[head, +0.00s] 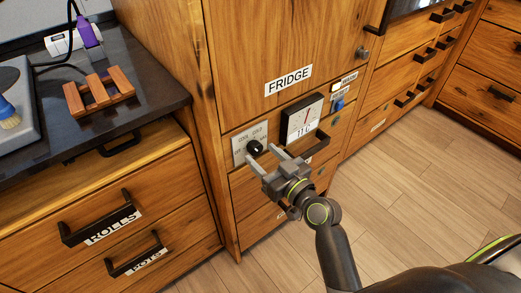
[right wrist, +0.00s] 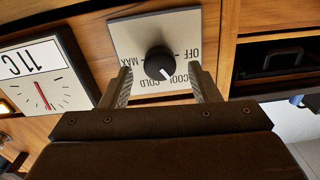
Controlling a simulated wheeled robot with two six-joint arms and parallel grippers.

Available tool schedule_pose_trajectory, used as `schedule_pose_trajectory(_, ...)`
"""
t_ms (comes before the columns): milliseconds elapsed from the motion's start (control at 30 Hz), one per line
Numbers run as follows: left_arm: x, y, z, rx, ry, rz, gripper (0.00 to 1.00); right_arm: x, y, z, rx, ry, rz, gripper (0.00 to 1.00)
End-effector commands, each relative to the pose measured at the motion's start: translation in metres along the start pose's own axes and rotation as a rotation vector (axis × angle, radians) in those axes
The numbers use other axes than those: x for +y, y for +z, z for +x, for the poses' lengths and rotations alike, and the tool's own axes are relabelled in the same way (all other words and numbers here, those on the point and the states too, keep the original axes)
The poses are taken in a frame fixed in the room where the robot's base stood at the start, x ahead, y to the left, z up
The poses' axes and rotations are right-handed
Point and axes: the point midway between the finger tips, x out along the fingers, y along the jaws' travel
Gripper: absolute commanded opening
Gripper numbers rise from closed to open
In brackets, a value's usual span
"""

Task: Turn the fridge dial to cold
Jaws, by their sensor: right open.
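The fridge dial is a round black knob (head: 254,147) on a light plate (head: 239,154) on the wooden front below the FRIDGE label. In the right wrist view the knob (right wrist: 158,62) has a white mark that points toward the COOL and COLD side, seemingly nearer COOL. OFF and MAX are also printed on the plate (right wrist: 190,22). My right gripper (head: 263,157) is open, its fingers pointing at the dial. In the right wrist view its fingers (right wrist: 161,82) stand on either side of the knob, apparently with gaps. My left gripper is out of view.
A thermometer panel (head: 302,118) reading about 11C sits right of the dial, near a blue switch (head: 338,104). A dark handle (head: 314,148) is close to my right gripper. The counter (head: 140,92) at left holds a wooden rack (head: 100,93). Floor at right is clear.

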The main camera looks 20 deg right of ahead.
Motion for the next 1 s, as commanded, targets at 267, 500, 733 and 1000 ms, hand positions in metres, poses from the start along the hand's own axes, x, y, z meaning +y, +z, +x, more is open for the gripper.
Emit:
schedule_pose_trajectory(267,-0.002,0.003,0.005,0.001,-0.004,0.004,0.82,0.000,0.000,0.019,-0.001,0.000,-0.001,0.56)
schedule_pose_trajectory(500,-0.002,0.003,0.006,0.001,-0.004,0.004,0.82,0.000,0.000,0.020,0.000,0.000,0.000,0.56)
schedule_pose_trajectory(733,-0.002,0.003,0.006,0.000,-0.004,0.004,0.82,0.000,0.000,0.019,-0.001,0.000,0.000,0.27)
schedule_pose_trajectory(1000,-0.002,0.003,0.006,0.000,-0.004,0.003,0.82,0.000,0.000,0.019,-0.001,0.000,0.004,0.11)
